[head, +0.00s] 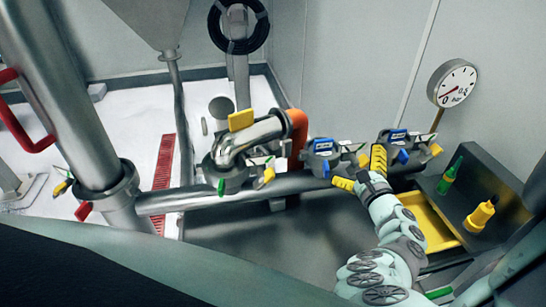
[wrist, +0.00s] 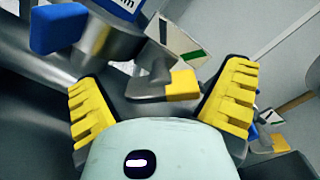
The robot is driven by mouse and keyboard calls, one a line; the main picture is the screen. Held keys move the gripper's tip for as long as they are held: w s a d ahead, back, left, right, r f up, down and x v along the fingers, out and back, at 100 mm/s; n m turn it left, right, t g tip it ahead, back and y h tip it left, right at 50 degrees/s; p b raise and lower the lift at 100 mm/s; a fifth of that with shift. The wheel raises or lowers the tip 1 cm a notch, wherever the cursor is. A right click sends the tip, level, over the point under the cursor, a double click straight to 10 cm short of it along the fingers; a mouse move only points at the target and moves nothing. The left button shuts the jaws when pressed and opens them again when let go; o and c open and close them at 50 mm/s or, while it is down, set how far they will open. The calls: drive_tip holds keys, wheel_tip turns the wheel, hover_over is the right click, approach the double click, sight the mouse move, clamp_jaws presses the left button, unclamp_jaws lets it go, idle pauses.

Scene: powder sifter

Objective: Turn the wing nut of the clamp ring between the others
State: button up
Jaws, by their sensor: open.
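The middle clamp ring (head: 323,160) sits on the horizontal pipe, between the ring at the bent pipe (head: 232,182) and the right ring (head: 397,150). It has a blue label and a blue tab, which shows at upper left in the wrist view (wrist: 58,28). Its wing nut, a grey metal piece with a yellow end (wrist: 182,85), is between my fingers in the wrist view; the yellow end also shows in the head view (head: 363,160). My gripper (head: 360,170) is open, its yellow ribbed fingers apart on either side of the nut. No finger visibly touches it.
The right ring stands close beyond my gripper. A yellow tray (head: 428,222), a green bottle (head: 449,176) and a yellow bottle (head: 481,214) are at the right. A gauge (head: 454,84) is on the wall. Another clamp ring (head: 103,190) is on the thick left pipe.

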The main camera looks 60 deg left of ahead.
drive_tip(key=shift+s, duration=0.1)
drive_tip(key=c, duration=1.2)
